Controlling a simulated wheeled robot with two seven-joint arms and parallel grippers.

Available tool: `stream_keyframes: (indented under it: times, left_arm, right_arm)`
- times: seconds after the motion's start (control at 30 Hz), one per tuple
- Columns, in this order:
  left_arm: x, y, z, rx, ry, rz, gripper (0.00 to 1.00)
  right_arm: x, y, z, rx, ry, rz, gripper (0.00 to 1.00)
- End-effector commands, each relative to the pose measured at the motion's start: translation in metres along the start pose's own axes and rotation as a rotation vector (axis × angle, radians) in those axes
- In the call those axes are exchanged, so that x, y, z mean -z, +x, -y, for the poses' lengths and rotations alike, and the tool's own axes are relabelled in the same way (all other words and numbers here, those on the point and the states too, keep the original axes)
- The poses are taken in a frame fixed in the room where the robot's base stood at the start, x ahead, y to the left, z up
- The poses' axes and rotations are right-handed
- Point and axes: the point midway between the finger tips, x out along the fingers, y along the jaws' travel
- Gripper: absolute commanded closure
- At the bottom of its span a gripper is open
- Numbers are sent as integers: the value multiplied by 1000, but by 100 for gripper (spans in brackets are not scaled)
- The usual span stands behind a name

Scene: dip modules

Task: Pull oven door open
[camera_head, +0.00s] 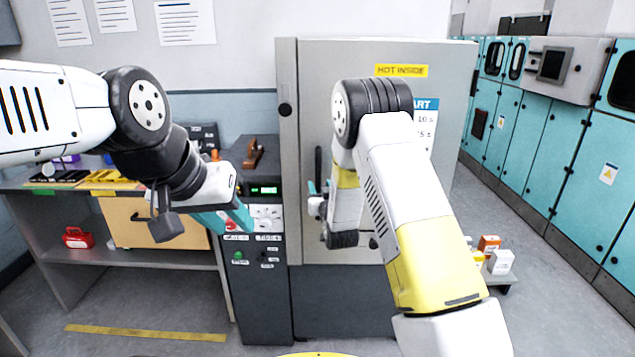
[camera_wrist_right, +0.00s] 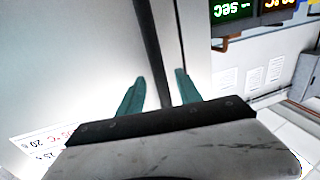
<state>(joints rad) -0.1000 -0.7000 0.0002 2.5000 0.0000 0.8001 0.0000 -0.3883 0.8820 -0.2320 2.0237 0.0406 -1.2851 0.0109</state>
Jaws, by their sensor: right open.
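The oven door (camera_head: 440,70) is a tall grey panel with a yellow "HOT INSIDE" label, and it looks shut. Its dark upright handle (camera_head: 318,160) is near the door's left edge. My right gripper (camera_head: 318,188) is at the handle, partly hidden behind my own arm. In the right wrist view, my open right gripper (camera_wrist_right: 160,85) has its teal fingers on either side of a dark bar (camera_wrist_right: 147,40), seemingly the handle. I cannot tell whether they touch it. My left gripper (camera_head: 240,220) hangs before the control panel, its jaw opening unclear.
The control column (camera_head: 262,285) with a green display stands left of the door. A workbench (camera_head: 150,257) with a red case (camera_head: 77,238) is at the left. Small boxes (camera_head: 500,262) sit low to the right of the oven. Teal cabinets (camera_head: 555,150) line the right wall.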

Motion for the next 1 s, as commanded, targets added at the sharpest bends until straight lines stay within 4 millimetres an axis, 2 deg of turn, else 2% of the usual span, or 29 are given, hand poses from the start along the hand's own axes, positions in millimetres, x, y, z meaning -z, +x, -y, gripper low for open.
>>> stream_keyframes:
  times: [0.1,0.3,0.6,0.63,0.83,1.0]
  left_arm:
    - [0,0,0,0,0,0,64]
    - [0,0,0,0,0,0,64]
    - [0,0,0,0,0,0,64]
    - [0,0,0,0,0,0,64]
    - [0,0,0,0,0,0,64]
    - [0,0,0,0,0,0,64]
  right_arm:
    - [0,20,0,0,-1,-1,59]
    - [0,40,0,0,0,0,59]
    - [0,43,0,-1,0,2,59]
    - [0,43,0,0,0,2,60]
    - [0,43,0,0,0,2,100]
    - [0,43,0,0,0,2,100]
